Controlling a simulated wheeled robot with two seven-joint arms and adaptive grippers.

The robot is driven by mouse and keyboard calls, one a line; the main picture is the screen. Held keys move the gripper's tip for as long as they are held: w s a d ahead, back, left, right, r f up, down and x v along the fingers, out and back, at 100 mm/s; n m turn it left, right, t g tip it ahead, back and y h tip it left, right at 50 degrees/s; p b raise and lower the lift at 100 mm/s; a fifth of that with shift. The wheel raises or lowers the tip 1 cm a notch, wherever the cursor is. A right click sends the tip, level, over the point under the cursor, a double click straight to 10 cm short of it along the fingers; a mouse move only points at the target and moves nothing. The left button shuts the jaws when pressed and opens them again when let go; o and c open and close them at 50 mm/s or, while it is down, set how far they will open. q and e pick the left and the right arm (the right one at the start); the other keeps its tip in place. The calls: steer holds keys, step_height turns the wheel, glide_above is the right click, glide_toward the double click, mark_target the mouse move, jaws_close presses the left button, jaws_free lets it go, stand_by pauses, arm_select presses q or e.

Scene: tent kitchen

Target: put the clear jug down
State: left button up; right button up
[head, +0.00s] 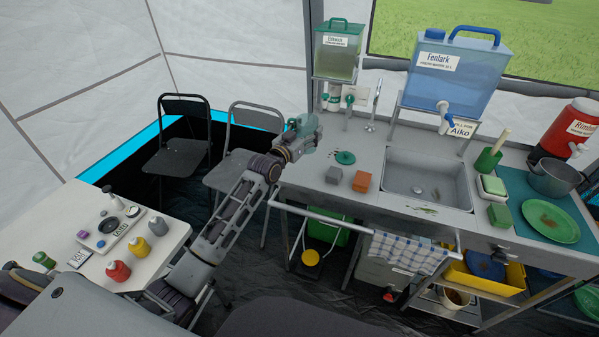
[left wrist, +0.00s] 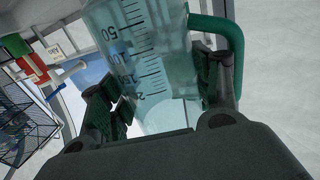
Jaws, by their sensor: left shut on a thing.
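The clear jug (left wrist: 140,50) has dark measuring marks and a green handle (left wrist: 222,28). In the left wrist view it sits between the two finger pads of my left gripper (left wrist: 160,100), which is shut on it. In the head view my left gripper (head: 301,138) is by the left end of the steel counter (head: 308,176), and the jug (head: 305,122) is partly hidden by it. I cannot tell whether the jug's base touches anything. My right gripper is not in view.
On the counter are a green disc (head: 345,157), a grey block (head: 334,175), an orange block (head: 361,181) and a sink (head: 425,190). A green-lidded dispenser (head: 338,55) and a blue water tank (head: 455,75) stand behind. Folding chairs (head: 180,150) are left.

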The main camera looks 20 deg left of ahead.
arm_select(q)
steer(key=shift+w+a+r, duration=0.1)
steer(key=shift+a+r, duration=0.05)
stand_by(0.3)
steer(key=shift+f, duration=3.15)
steer(key=shift+f+b, duration=0.3)
steer(key=shift+f, duration=1.55)
steer(key=shift+f, duration=0.15)
steer(key=o, duration=1.1)
